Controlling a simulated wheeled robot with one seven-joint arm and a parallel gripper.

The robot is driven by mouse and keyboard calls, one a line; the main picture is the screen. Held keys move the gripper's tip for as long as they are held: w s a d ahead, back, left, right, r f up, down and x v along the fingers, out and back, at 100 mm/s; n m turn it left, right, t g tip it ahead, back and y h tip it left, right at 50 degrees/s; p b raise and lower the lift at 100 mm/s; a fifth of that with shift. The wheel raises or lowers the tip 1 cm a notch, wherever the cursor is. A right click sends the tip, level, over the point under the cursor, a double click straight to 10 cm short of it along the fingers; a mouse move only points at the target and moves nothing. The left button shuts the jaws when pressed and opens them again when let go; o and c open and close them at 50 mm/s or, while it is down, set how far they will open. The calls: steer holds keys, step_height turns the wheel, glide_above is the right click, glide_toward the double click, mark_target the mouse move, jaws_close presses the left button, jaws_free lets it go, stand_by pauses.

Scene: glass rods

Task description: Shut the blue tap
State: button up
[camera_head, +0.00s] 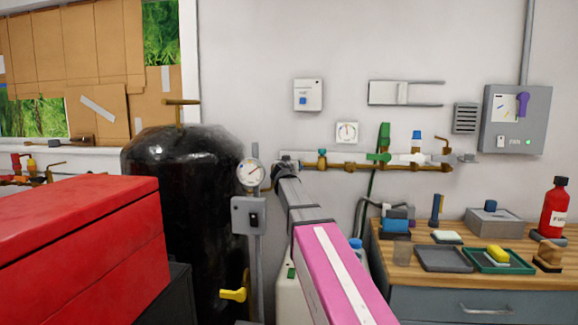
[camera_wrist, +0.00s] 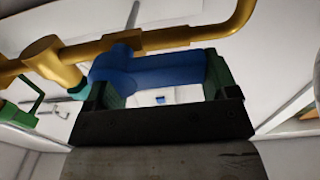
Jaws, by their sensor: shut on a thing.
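The blue tap's handle (camera_wrist: 155,74) shows in the wrist view as a thick blue bar beside the brass pipe (camera_wrist: 200,38). It runs roughly along the pipe in the picture. My gripper (camera_wrist: 160,78) is shut on this handle, with a green-padded finger at each end of the bar. In the head view my gripper (camera_head: 285,162) is at the left end of the wall pipe (camera_head: 345,166) and hides the blue handle there.
Along the pipe to the right are a teal-topped fitting (camera_head: 322,156), a green tap (camera_head: 381,150) and a blue-topped white fitting (camera_head: 416,142). A gauge (camera_head: 250,173) and a black tank (camera_head: 180,200) stand left of my arm. A workbench (camera_head: 440,257) is at right.

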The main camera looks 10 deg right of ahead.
steer(key=n, duration=0.2)
steer(key=f+n, duration=0.1)
steer(key=shift+a+f+n, duration=0.1)
steer(key=shift+f+n, duration=0.05)
steer(key=shift+n, duration=0.25)
steer(key=n, duration=0.1)
steer(key=f+n, duration=0.1)
steer(key=n, duration=0.2)
steer(key=shift+d+f, duration=0.2)
steer(key=shift+f, duration=0.05)
steer(key=shift+s+d+f+n, duration=0.15)
steer(key=shift+d+f+n, duration=0.2)
steer(key=shift+n, duration=1.3)
steer(key=shift+s+d+f+n, duration=0.15)
steer(key=shift+d+f+n, duration=0.25)
steer(key=shift+n, duration=1.3)
steer(key=shift+s+d+f+n, duration=0.15)
steer(key=shift+d+f+n, duration=0.2)
steer(key=shift+n, duration=1.3)
steer(key=o, duration=1.2)
steer(key=shift+c, duration=0.2)
